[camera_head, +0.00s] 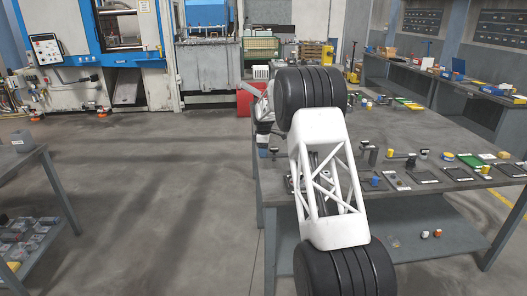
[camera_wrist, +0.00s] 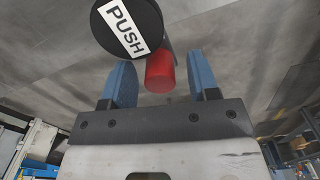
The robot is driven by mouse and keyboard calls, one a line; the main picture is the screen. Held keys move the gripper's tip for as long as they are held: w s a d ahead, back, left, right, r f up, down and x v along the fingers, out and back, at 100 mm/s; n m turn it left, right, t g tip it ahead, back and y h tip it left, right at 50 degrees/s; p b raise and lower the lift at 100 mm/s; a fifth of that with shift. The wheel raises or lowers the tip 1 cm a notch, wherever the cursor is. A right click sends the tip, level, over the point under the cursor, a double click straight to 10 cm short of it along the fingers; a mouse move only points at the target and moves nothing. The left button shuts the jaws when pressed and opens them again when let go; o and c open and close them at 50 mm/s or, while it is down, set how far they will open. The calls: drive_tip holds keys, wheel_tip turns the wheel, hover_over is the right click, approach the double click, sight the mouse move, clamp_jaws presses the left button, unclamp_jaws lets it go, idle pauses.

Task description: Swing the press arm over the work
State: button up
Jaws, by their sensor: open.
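In the wrist view a black round disc (camera_wrist: 108,27) carries a white label reading PUSH. A red cylinder (camera_wrist: 160,78) stands out beside and below it. A greyer part shows behind the red cylinder, mostly hidden by the disc. My gripper (camera_wrist: 159,60) has two blue fingers spread apart, with the red cylinder in the picture between them. A gap shows on each side of it, and I cannot tell how deep it sits between the fingers. In the head view my own arm hides the gripper and this part of the bench.
A grey workbench (camera_head: 420,190) holds a dark post and bar with a yellow cylinder (camera_head: 389,153), several dark trays (camera_head: 424,176) and a green tray (camera_head: 469,160). A lower shelf cart (camera_head: 30,163) stands left. The floor between is clear. A blue-and-white machine (camera_head: 120,60) stands behind.

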clamp_jaws()
